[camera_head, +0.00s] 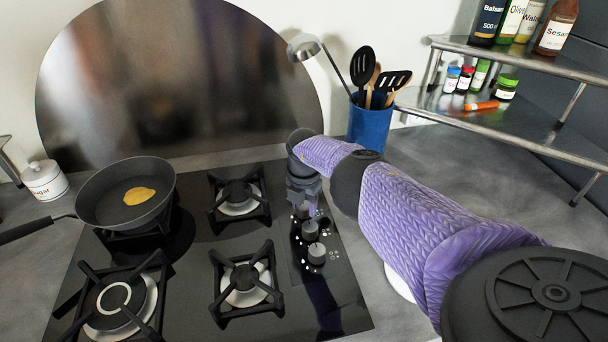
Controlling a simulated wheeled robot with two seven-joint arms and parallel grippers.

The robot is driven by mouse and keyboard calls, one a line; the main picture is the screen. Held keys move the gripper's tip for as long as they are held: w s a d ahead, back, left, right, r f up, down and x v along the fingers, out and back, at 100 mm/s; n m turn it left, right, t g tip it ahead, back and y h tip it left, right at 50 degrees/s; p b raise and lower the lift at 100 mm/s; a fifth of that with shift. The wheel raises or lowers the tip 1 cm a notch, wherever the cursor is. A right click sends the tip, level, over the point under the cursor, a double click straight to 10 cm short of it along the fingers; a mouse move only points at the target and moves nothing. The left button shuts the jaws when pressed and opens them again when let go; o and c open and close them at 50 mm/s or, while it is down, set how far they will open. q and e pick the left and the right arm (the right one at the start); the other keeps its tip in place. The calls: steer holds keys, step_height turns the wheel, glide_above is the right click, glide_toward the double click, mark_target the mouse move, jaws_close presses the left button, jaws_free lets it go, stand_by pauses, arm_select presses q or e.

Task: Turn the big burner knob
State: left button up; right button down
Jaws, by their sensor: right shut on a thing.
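The black hob (190,270) carries several burners, with a short row of small dark knobs along its right side. Two knobs show clearly, a nearer knob (316,253) and one just behind it (310,230). My right gripper (304,208) points down over the back end of this row, behind the two clear knobs. It is shut on a knob there, which the fingers mostly hide. Which burner that knob serves cannot be read. The biggest burner (118,304) is at the front left of the hob. My left gripper is not in view.
A frying pan (150,215) with a yellow item in it sits on the back left burner. A blue utensil pot (371,128) stands behind my right arm. A two-tier shelf (500,118) with bottles and jars is at the right. A sugar pot (44,180) stands far left.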

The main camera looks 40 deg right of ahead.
mark_target(304, 205)
stand_by(0.4)
steer(key=shift+c, duration=0.9)
jaws_free()
step_height(304, 205, up, 9)
steer(key=p, duration=0.7)
steer(key=shift+r, duration=0.5)
steer(key=shift+f, duration=0.15)
